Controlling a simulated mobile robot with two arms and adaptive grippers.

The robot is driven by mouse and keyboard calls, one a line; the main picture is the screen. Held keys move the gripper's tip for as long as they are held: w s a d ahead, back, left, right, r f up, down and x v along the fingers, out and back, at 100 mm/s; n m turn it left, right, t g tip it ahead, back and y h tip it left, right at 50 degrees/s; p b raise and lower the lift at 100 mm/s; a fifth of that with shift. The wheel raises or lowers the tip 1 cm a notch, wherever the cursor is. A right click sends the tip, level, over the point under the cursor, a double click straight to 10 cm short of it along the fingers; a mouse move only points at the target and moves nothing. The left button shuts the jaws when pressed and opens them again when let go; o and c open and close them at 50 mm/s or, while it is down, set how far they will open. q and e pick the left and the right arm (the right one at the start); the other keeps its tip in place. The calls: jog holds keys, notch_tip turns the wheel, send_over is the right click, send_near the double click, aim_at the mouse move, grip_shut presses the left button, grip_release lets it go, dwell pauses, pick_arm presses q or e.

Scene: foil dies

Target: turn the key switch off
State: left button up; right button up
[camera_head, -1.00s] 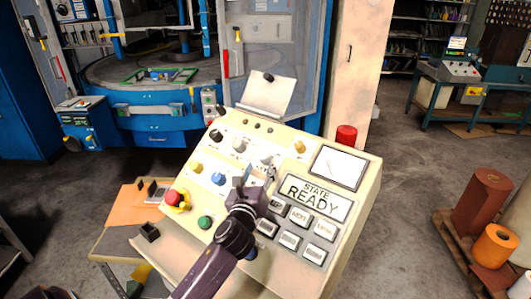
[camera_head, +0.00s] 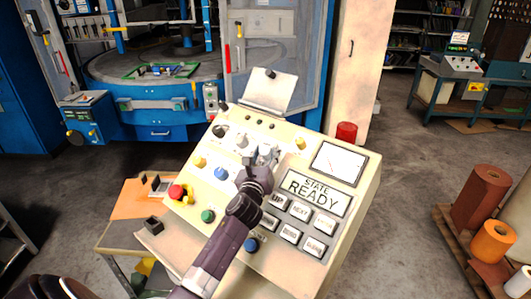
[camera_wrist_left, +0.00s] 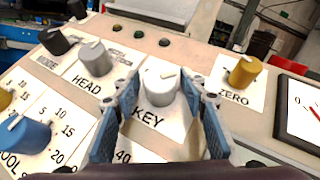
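The key switch (camera_wrist_left: 160,88) is a grey-white round knob on a white plate labelled KEY, on the slanted cream control panel (camera_head: 345,211). In the left wrist view it stands between the two fingers of my left gripper (camera_wrist_left: 160,108), which is open with a gap on both sides of the knob. In the head view my left gripper (camera_head: 262,160) is over the upper middle of the panel and hides most of the key switch. My right gripper is not in view.
Close by are the grey HEAD knob (camera_wrist_left: 92,56), the yellow ZERO knob (camera_wrist_left: 244,71) and a blue knob (camera_wrist_left: 30,134). A red emergency button (camera_head: 176,192) and a display reading READY (camera_head: 315,190) are on the panel. A red lamp (camera_head: 346,132) stands behind it.

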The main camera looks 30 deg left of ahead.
pick_arm(q)
jog(key=c, duration=0.9)
jog(key=shift+o, duration=0.2)
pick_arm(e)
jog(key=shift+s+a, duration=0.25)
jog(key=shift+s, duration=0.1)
